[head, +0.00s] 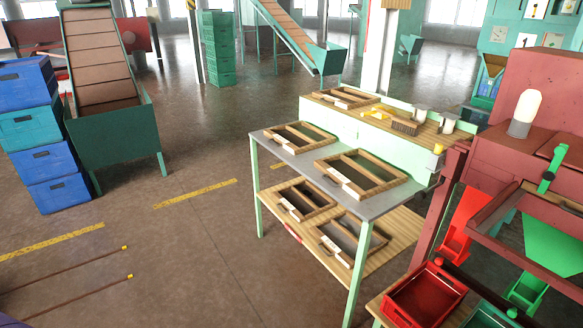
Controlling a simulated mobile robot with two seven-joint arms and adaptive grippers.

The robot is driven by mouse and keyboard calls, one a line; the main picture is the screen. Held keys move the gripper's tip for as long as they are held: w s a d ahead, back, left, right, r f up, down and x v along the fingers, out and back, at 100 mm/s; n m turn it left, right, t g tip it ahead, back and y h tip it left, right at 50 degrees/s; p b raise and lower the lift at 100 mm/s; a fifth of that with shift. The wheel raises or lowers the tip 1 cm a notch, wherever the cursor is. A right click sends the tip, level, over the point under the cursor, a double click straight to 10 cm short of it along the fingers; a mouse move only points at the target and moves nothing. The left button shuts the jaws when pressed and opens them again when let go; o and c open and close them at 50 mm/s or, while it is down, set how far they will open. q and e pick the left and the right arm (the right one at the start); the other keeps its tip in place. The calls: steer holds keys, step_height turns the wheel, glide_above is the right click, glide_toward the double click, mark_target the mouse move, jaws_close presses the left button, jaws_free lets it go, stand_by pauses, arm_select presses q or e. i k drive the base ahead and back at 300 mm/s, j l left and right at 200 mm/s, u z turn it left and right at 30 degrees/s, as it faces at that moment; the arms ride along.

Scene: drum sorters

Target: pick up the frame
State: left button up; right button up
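Several wooden frames with dark panels lie flat on a green workbench with a grey top. Two are on the grey top: one at the left (320,146) and one at the right (384,188). Another frame (364,103) lies on the raised wooden back shelf. Two more lie on the lower wooden shelf, one at the left (320,213) and one at the right (332,247), partly hidden by the bench top and a leg. The frames on the grey top lie apart from each other. Neither of my grippers is in view.
A brush (404,127) and small cups (447,123) share the back shelf. A red machine with a lamp (524,113) and a red crate (425,296) stand close at the right. Blue crates (56,193) and a conveyor (115,140) stand at the left.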

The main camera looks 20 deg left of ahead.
mark_target(361, 174)
steer(key=u, duration=0.2)
steer(key=z, duration=1.95)
steer(key=u, duration=1.95)
steer(key=j+z, duration=0.1)
steer(key=z, duration=0.6)
steer(key=i+j+z, duration=0.25)
steer(key=j+z, duration=0.55)
steer(key=j, duration=0.15)
